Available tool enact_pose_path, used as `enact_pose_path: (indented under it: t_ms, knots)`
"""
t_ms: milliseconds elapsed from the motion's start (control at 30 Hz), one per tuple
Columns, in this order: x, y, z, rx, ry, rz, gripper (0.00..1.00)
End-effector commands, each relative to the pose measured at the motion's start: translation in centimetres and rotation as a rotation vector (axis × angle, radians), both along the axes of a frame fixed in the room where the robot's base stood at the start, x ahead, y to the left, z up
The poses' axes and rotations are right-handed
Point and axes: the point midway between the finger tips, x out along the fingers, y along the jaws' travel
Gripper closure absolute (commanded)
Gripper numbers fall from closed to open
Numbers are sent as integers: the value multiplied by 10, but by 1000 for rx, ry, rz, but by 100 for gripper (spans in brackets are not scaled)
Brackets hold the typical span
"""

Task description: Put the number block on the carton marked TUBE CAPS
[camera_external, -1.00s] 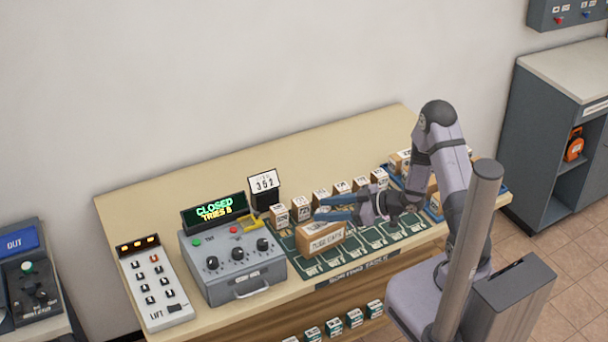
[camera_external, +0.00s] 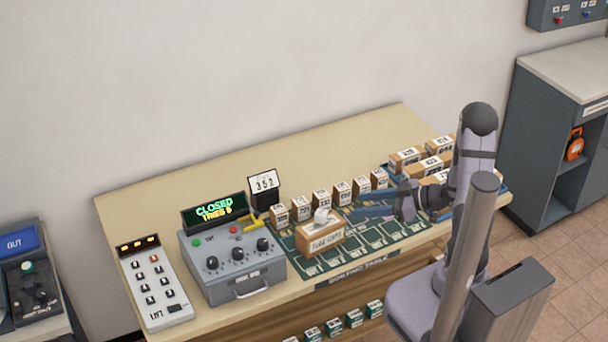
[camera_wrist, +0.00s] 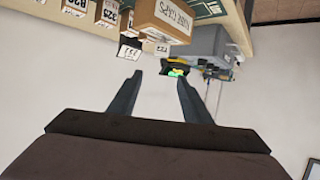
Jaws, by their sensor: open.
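The brown carton marked TUBE CAPS (camera_external: 320,242) stands on the green sorting mat, right of the grey box. A small whitish piece (camera_external: 322,216) rests on top of it; its shape and any number on it are too small to read, so I cannot tell whether it is the number block. In the wrist view the carton (camera_wrist: 165,18) appears upside down at the top edge. My gripper (camera_external: 362,205) is open and empty, right of the carton and apart from it. Its two dark fingers (camera_wrist: 160,80) show spread in the wrist view.
Several small numbered boxes (camera_external: 321,199) stand in a row behind the carton. A number card (camera_external: 264,182) stands behind the grey box (camera_external: 236,269), whose display reads CLOSED. The tabletop behind is clear.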

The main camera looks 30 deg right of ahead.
Motion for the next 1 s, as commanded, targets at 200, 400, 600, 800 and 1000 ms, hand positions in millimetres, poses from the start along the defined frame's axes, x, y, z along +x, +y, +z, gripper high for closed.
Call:
enact_pose_path:
  t_ms: [200, 400, 600, 800, 1000]
  knots:
    - [-2, -3, 1, -3, 1, -2, 56]
    - [11, -15, -9, -97, 30, -69, 56]
    - [33, -55, -28, -316, 137, -270, 56]
    - [18, -97, -37, -497, 353, -524, 56]
    - [-41, -96, -41, -544, 657, -696, 56]
